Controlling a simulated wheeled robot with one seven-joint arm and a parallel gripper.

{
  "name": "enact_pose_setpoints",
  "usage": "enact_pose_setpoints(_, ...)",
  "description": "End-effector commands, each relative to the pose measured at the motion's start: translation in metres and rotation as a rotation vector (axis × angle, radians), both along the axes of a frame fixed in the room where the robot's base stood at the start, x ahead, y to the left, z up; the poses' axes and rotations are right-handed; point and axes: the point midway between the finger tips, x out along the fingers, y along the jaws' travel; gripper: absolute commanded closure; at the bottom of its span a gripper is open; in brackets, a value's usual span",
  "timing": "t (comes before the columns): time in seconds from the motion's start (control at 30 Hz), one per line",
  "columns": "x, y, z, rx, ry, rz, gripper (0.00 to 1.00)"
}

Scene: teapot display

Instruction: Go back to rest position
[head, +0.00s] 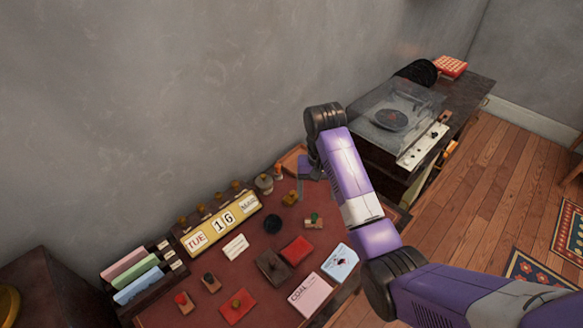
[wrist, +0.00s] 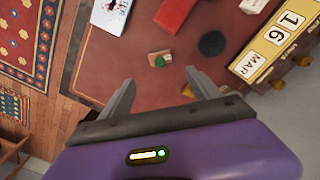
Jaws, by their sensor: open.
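My gripper (wrist: 160,80) is open and empty in the wrist view, its two fingers spread apart above the red-brown desk top (wrist: 115,65). A small wooden stamp with a green part (wrist: 160,59) lies on the desk and shows just beyond the gap between the fingertips. In the head view, my gripper (head: 311,172) hangs at the end of my purple arm over the back right part of the desk, partly hidden by the arm. The small stamp with the green part (head: 313,221) lies in front of it, apart from the fingers.
A yellow calendar block (head: 222,222) stands at the back of the desk. A record player (head: 390,118) stands on a dark cabinet behind my arm. The wall is close behind the desk.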

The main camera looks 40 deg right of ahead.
Motion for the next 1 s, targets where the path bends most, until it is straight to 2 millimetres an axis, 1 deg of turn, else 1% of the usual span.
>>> enact_pose_setpoints(0.23,0.000,0.000,0.000,0.000,0.000,0.003,0.28)
enact_pose_setpoints(0.33,0.009,-0.004,0.000,-0.016,-0.036,0.017,0.28)
enact_pose_setpoints(0.37,0.014,-0.006,0.000,-0.026,-0.059,0.023,0.28)
enact_pose_setpoints(0.43,0.033,-0.014,0.006,-0.064,-0.140,0.039,0.28)
enact_pose_setpoints(0.47,0.044,-0.019,0.012,-0.087,-0.188,0.048,0.28)
enact_pose_setpoints(0.5,0.059,-0.026,0.022,-0.123,-0.260,0.060,0.28)
enact_pose_setpoints(0.53,0.069,-0.030,0.028,-0.148,-0.314,0.068,0.28)
enact_pose_setpoints(0.63,0.090,-0.034,0.036,-0.228,-0.478,0.100,0.28)
enact_pose_setpoints(0.7,0.098,-0.028,0.038,-0.278,-0.583,0.126,0.28)
enact_pose_setpoints(0.77,0.100,-0.020,0.038,-0.321,-0.672,0.149,0.28)
enact_pose_setpoints(0.8,0.100,-0.012,0.038,-0.349,-0.730,0.164,0.28)
enact_pose_setpoints(0.87,0.095,0.001,0.038,-0.387,-0.810,0.187,0.28)
enact_pose_setpoints(0.97,0.080,0.024,0.038,-0.443,-0.925,0.220,0.28)
enact_pose_setpoints(1.0,0.073,0.033,0.039,-0.464,-0.967,0.232,0.28)
